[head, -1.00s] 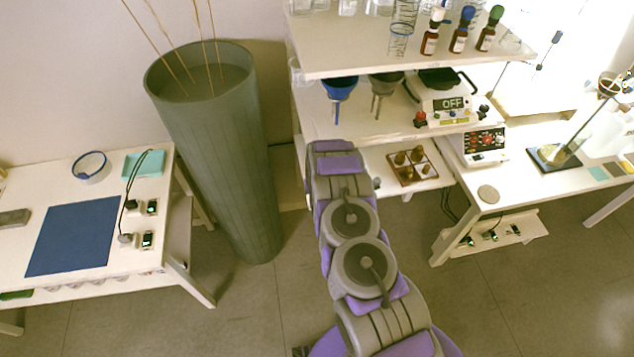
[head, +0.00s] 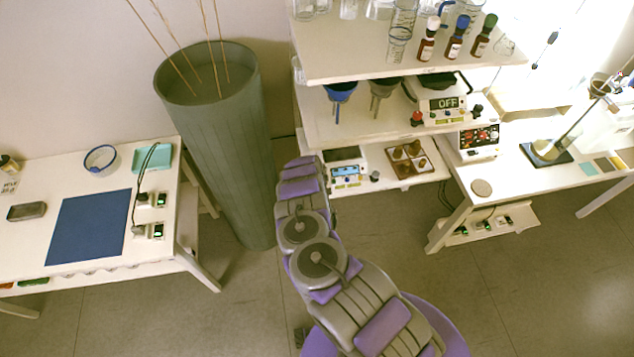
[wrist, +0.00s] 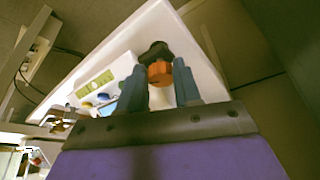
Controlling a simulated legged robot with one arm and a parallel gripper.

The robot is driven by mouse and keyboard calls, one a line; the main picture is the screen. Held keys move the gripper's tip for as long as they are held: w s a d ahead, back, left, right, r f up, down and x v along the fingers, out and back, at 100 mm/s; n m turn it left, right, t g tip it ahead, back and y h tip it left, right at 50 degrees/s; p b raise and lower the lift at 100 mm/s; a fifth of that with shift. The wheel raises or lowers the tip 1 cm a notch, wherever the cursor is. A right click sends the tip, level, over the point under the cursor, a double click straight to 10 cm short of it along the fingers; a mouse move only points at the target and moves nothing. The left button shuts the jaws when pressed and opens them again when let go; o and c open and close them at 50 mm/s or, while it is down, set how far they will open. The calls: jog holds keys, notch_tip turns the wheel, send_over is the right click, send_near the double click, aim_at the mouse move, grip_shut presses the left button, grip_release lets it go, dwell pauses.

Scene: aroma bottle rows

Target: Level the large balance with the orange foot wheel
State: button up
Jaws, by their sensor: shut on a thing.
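In the head view, a white balance with a blue-lit display (head: 346,171) stands on the low shelf beside my arm. My gripper is hidden there, and I cannot tell which head-view device it holds.
Above, a device reading OFF (head: 447,104) stands on the middle shelf (head: 345,127), beside blue and grey funnels. A wooden tray (head: 408,160) of weights is right of the low balance. A tall green bin (head: 225,150) stands close to my arm's left.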

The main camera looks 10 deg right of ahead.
jog(key=shift+w+r+m, duration=0.1)
jog(key=shift+m, duration=0.2)
dwell(0.4)
jog(key=o, duration=1)
jog(key=shift+o, duration=0.2)
jog(key=p+v, duration=0.5)
jog(key=v, duration=1.2)
jog(key=shift+a, duration=0.25)
